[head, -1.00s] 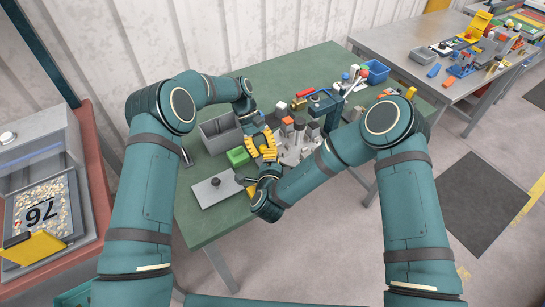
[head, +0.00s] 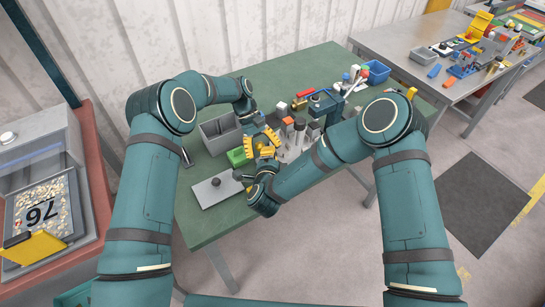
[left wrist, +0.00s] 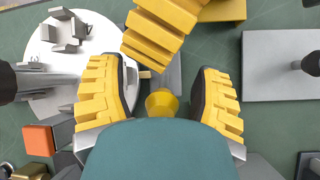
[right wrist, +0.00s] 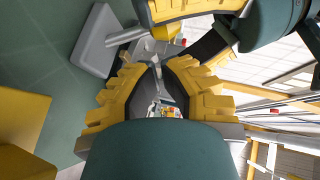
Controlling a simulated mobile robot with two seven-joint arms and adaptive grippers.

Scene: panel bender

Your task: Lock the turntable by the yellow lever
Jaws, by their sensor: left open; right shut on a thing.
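The turntable looks like a pale round disc (left wrist: 42,72) with grey blocks on it, at the upper left of the left wrist view. A yellow tapered knob (left wrist: 162,103), apparently the lever's, stands between the spread fingers of my left gripper (left wrist: 160,98). I cannot tell if they touch it. In the head view my left gripper (head: 260,142) is at the middle of the green table. My right gripper (right wrist: 165,88) is shut on a grey metal piece (right wrist: 167,82), mostly hidden by its fingers. Its yellow finger (left wrist: 158,32) shows just beyond my left gripper.
A grey plate with a dark knob (head: 222,192) lies at the table's near left. A blue bin (head: 376,71) is at the back right. My two grippers are crowded together.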

